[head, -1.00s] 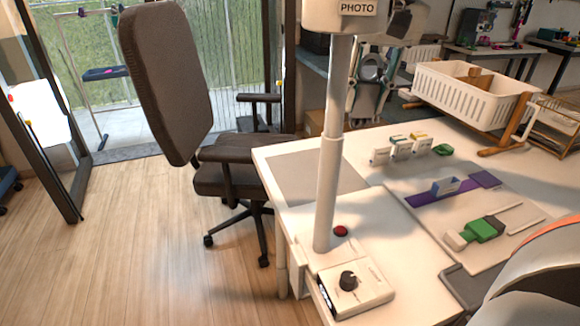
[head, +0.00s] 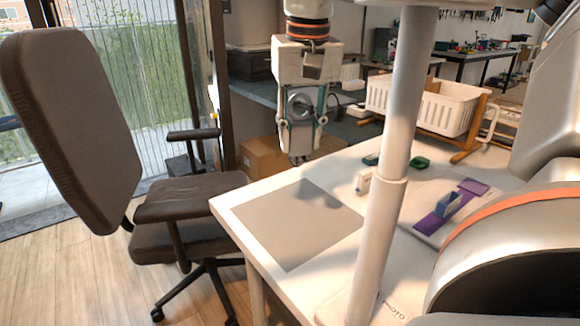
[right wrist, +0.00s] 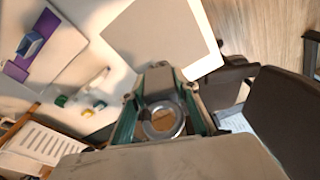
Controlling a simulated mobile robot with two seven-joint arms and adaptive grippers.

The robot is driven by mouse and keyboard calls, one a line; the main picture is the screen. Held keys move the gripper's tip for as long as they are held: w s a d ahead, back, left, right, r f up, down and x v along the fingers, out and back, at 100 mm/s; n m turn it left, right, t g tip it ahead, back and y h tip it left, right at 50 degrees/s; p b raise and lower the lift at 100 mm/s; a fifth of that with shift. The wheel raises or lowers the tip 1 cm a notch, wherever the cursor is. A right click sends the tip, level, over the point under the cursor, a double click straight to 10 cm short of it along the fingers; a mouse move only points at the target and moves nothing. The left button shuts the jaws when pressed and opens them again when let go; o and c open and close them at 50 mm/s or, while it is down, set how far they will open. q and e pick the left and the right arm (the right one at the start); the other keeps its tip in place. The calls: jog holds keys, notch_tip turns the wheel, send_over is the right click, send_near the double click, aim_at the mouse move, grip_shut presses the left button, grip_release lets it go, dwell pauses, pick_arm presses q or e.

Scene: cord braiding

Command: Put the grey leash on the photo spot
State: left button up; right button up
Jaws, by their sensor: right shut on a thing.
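My right gripper (head: 301,135) hangs near the back edge of the white table, shut on a small grey thing that looks like the coiled grey leash (right wrist: 164,122). In the right wrist view it shows as a grey ring between the fingers; its loose ends cannot be made out. The photo spot looks to be the flat grey square (head: 290,228) on the table's left corner. In the head view the gripper is above and behind this square, apart from it. The square also shows in the right wrist view (right wrist: 165,32). My left gripper is not in view.
A white post (head: 396,140) rises from the table right of the square. Right of it lie a purple strip (head: 432,222) with a blue piece and small green parts (head: 420,163). A white basket (head: 440,105) stands behind. A dark chair (head: 75,130) is left.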

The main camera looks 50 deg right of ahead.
aim_at(299, 168)
notch_tip(299, 168, down, 7)
jog(key=shift+f+b, duration=0.1)
jog(key=shift+b, duration=0.75)
jog(key=shift+f, duration=0.3)
notch_tip(299, 168, down, 4)
jog(key=shift+r+b, duration=0.25)
jog(key=shift+b, duration=0.35)
jog(key=shift+f, duration=0.35)
jog(key=shift+r, duration=0.15)
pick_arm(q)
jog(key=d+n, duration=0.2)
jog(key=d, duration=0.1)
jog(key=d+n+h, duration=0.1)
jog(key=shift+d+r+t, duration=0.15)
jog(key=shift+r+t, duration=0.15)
pick_arm(e)
jog(key=o, duration=1)
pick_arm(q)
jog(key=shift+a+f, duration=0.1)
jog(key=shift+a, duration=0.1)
pick_arm(e)
jog(key=shift+o, duration=0.5)
